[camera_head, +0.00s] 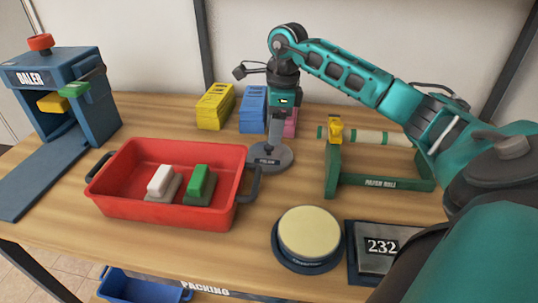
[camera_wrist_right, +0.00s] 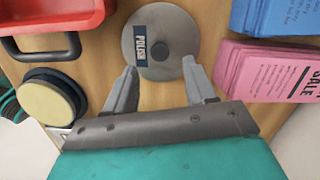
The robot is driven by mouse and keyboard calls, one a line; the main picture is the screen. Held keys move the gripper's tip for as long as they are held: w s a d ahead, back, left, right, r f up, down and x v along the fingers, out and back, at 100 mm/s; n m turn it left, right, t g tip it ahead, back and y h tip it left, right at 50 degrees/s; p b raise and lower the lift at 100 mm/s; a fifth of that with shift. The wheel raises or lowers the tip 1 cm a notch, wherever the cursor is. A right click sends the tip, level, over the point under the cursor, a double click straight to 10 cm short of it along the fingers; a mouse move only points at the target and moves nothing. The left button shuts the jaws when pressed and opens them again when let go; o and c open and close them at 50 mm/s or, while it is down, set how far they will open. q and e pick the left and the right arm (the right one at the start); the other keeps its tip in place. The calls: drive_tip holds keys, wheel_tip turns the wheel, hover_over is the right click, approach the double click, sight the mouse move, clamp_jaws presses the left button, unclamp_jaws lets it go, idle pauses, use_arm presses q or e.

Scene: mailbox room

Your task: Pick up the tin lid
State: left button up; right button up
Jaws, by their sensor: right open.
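The tin lid (camera_head: 284,160) is a flat grey disc with a dark label, lying on the wooden table right of the red tray. In the right wrist view the lid (camera_wrist_right: 181,44) shows a dark round knob at its middle and a label reading "POLISH". My right gripper (camera_head: 274,143) points down over the lid and partly hides it in the head view. In the right wrist view my right gripper (camera_wrist_right: 159,68) has its fingers spread apart, with nothing between them. My left gripper is not in view.
A red tray (camera_head: 168,214) holding a white and a green block stands left of the lid. Yellow (camera_head: 214,107), blue (camera_head: 253,108) and pink (camera_wrist_right: 265,72) card stacks stand behind. A green roll holder (camera_head: 380,181), cream round pad (camera_head: 309,233) and "232" display (camera_head: 381,246) are to the right.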

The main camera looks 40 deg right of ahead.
sight(269, 152)
drive_tip(key=f, duration=0.4)
drive_tip(key=shift+w+a+f, duration=0.2)
drive_tip(key=shift+w+a, duration=0.15)
clamp_jaws()
